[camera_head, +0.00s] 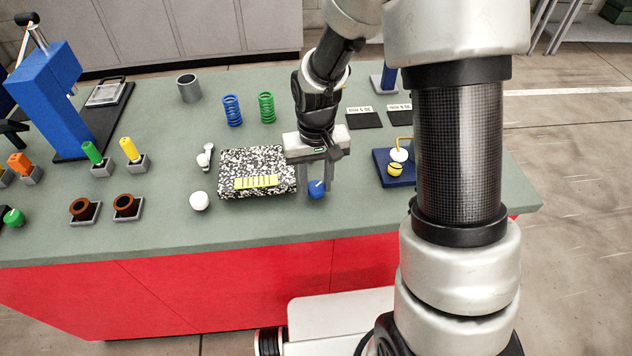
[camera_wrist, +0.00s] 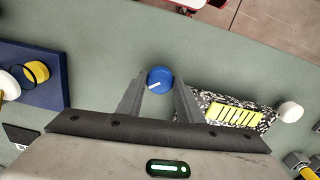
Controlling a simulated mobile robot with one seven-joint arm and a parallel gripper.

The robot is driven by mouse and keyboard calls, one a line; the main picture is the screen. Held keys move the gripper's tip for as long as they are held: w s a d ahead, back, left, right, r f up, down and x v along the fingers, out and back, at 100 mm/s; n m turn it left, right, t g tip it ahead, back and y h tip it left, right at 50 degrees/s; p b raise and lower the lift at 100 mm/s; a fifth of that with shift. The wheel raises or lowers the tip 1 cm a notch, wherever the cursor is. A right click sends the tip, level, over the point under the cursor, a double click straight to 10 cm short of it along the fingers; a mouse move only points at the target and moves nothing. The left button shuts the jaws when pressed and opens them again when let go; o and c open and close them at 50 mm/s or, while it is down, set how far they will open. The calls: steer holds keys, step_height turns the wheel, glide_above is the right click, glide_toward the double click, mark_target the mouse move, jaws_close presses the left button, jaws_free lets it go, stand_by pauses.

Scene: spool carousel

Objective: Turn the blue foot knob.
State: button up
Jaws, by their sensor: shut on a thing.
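The blue foot knob (camera_head: 317,189) sits low on the green bench top, just right of the black-and-white speckled block (camera_head: 257,160). It also shows in the wrist view as a round blue cap (camera_wrist: 159,79) with a short white mark line. My gripper (camera_head: 317,186) reaches down over the knob, one finger on each side. In the wrist view my gripper (camera_wrist: 158,84) has its fingertips against the knob's sides and is shut on it. The knob's lower part is hidden.
A yellow ribbed strip (camera_head: 256,183) lies on the block. White knobs (camera_head: 199,201) stand left of it. A blue base (camera_head: 388,168) with a yellow-banded piece is to the right. Blue and green springs (camera_head: 266,107) stand behind. The bench's front edge is close before the knob.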

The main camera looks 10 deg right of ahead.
mark_target(316, 186)
steer(key=o, duration=1)
steer(key=shift+o, duration=0.2)
step_height(316, 186, up, 18)
steer(key=p, duration=0.1)
steer(key=shift+f, duration=0.25)
steer(key=s+d+r+m+t+p, duration=0.1)
steer(key=s+d+r+t+p, duration=0.3)
steer(key=s+r, duration=0.9)
steer(key=s+d+t, duration=0.1)
steer(key=s+d, duration=0.1)
steer(key=d, duration=0.1)
steer(key=shift+s+d+t, duration=0.3)
steer(key=shift+s+d, duration=0.1)
